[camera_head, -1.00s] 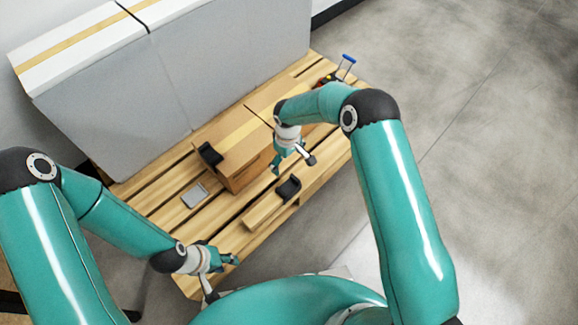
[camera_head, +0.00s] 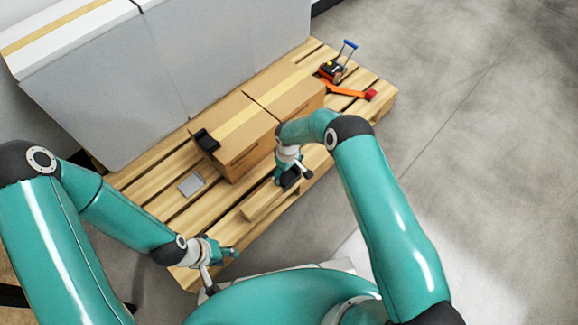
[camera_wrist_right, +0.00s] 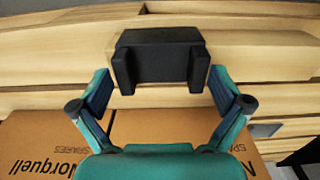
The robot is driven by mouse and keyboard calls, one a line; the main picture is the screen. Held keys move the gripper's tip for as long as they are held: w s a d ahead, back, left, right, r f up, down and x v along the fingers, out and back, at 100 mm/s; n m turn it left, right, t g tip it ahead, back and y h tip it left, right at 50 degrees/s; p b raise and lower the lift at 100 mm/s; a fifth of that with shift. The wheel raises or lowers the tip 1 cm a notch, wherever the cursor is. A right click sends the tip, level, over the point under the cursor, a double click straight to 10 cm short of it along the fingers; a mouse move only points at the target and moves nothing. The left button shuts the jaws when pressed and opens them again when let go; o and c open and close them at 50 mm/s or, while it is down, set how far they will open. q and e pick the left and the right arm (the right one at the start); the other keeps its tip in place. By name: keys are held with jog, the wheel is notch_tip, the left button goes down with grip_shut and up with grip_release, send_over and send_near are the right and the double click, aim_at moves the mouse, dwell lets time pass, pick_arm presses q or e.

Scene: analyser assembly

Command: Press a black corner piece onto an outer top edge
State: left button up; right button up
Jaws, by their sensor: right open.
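A black corner piece (camera_head: 291,178) lies on the pallet's front boards, partly hidden by my right gripper (camera_head: 291,177) in the head view. In the right wrist view the corner piece (camera_wrist_right: 160,58) sits between the open fingers of my right gripper (camera_wrist_right: 166,90), with a gap on each side. Another black corner piece (camera_head: 206,140) sits on the left top edge of a cardboard box (camera_head: 240,120). My left gripper (camera_head: 230,254) is near the pallet's front left corner, away from both pieces; its finger opening is unclear.
The boxes stand on a wooden pallet (camera_head: 160,175), in front of a large grey-wrapped block (camera_head: 160,90). A flat grey plate (camera_head: 191,184) lies on the pallet. A blue-handled tool with an orange strap (camera_head: 345,92) lies at the right end. Floor right is clear.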

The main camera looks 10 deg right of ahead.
aim_at(288, 176)
jog(key=shift+f, duration=0.45)
jog(key=c, duration=0.9)
jog(key=shift+s+r+p, duration=0.1)
jog(key=shift+r+p, duration=1.55)
jog(key=shift+r, duration=1.4)
